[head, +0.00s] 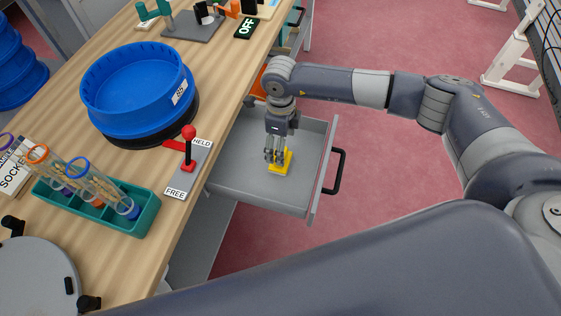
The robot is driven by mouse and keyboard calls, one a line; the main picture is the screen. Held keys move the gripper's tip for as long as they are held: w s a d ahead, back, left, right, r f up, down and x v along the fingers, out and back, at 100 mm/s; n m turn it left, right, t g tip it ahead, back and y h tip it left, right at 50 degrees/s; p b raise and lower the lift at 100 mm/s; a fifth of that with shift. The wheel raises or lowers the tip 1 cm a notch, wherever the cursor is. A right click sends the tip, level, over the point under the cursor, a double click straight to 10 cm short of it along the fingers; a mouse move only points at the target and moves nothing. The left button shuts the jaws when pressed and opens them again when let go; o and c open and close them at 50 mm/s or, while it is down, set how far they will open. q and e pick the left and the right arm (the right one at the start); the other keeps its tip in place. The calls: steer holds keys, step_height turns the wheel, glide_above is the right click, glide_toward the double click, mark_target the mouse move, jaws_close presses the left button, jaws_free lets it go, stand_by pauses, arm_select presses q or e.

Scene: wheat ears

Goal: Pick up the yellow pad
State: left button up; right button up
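The yellow pad (282,164) lies on the floor of the open grey drawer (240,172), right of the bench. My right gripper (274,157) reaches straight down into the drawer from above. Its fingertips are at the left and upper part of the pad and hide some of it. I cannot tell whether the fingers touch the pad or are closed on it. My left gripper is not in view.
The drawer has low walls and a black handle (338,171) on its right front. On the wooden bench stand a red lever (188,147) marked HELD and FREE, a blue sieve (137,92) and a green tube rack (133,217). The drawer floor around the pad is clear.

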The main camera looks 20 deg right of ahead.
step_height(320, 180, down, 6)
steer(key=b, duration=0.3)
steer(key=shift+w+f, duration=0.1)
steer(key=c, duration=1.1)
